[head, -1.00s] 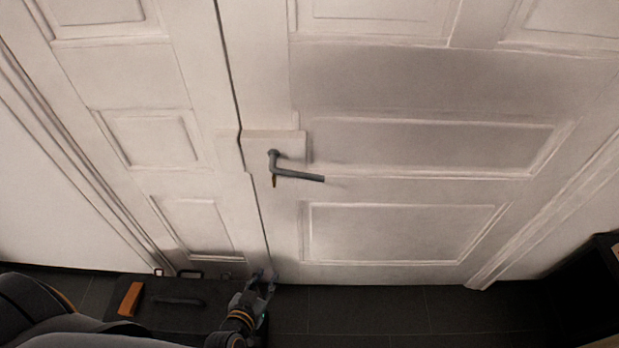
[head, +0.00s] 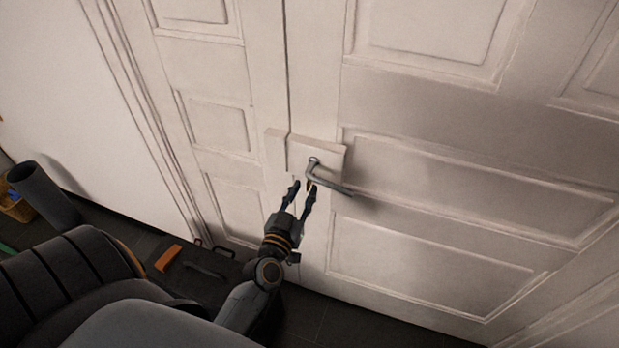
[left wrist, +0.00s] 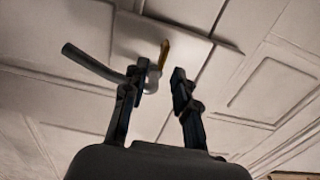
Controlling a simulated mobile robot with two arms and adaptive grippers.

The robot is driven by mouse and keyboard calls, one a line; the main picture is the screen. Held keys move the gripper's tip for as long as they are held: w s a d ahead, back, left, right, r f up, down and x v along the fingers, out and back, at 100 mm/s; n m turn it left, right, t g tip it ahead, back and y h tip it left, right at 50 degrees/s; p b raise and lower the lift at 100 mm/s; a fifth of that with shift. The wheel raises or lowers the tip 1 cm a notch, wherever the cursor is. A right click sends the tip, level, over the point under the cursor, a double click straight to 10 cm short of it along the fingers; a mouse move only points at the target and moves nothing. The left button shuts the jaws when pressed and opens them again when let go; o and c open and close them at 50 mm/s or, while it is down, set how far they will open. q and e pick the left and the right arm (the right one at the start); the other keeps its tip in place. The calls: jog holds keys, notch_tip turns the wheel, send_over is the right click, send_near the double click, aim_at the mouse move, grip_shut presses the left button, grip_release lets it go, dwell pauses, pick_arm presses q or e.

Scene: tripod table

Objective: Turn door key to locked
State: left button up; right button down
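A brass-coloured door key (head: 309,186) sits just below the base of the grey door handle (head: 330,179) on the white door (head: 400,220). In the left wrist view the key (left wrist: 164,53) stands out beyond the fingertips, beside the handle (left wrist: 95,63). My left gripper (head: 302,188) is open, its fingers pointing up toward the key. In the left wrist view the left gripper (left wrist: 164,82) shows a gap between its fingers, with nothing held. The key is partly hidden behind a finger in the head view. My right gripper is not in view.
A dark toolbox (head: 205,274) with an orange block (head: 168,258) on it stands on the floor at the lower left. A yellow container (head: 17,208) is at the far left. The door face around the handle is clear.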

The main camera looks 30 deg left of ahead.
aim_at(307, 185)
pick_arm(q)
jog(key=shift+x, duration=2.25)
jog(key=shift+f, duration=0.1)
grip_shut()
